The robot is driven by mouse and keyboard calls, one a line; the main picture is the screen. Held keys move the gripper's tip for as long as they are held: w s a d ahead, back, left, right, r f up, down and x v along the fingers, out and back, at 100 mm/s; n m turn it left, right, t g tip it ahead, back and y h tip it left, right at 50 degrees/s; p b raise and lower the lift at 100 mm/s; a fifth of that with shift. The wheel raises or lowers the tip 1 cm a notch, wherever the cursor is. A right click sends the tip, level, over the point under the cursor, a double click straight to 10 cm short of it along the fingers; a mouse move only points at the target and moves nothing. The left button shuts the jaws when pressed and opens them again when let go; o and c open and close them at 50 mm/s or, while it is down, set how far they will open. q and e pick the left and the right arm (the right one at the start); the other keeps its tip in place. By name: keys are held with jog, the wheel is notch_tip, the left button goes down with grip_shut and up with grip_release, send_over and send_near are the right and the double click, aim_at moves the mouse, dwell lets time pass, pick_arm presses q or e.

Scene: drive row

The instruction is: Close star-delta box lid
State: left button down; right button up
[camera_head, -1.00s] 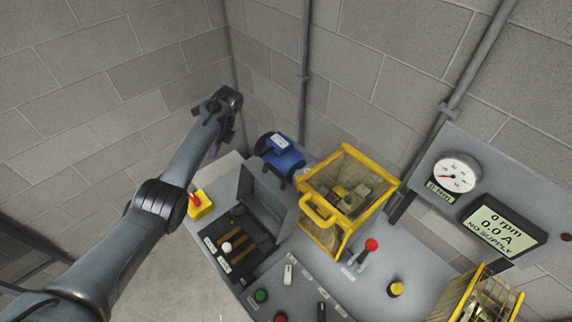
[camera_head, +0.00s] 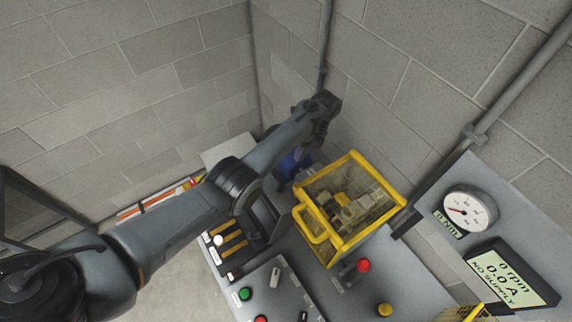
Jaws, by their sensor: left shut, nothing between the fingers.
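The star-delta box (camera_head: 228,243) is an open dark box with brass-coloured bars and a white knob, on the grey bench at lower centre. Its grey lid (camera_head: 268,214) stands raised at the far right side of the box, partly hidden by my left arm. My left gripper (camera_head: 303,150) is shut and empty. It appears beyond the lid, in front of the blue motor, and seems apart from the lid, though the arm hides part of that area. My right gripper is out of view.
A yellow-framed guard (camera_head: 328,255) stands right of the lid. The blue motor (camera_head: 286,172) is mostly covered by my arm. The gauge (camera_head: 468,210) is at right.

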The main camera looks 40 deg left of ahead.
pick_arm(q)
jog(key=s+a+f+p, duration=0.1)
jog(key=s+f+p, duration=0.2)
jog(key=s+p, duration=0.1)
jog(key=shift+s+a+f+p, duration=0.3)
jog(key=shift+s+a, duration=0.1)
jog(key=shift+s, duration=0.4)
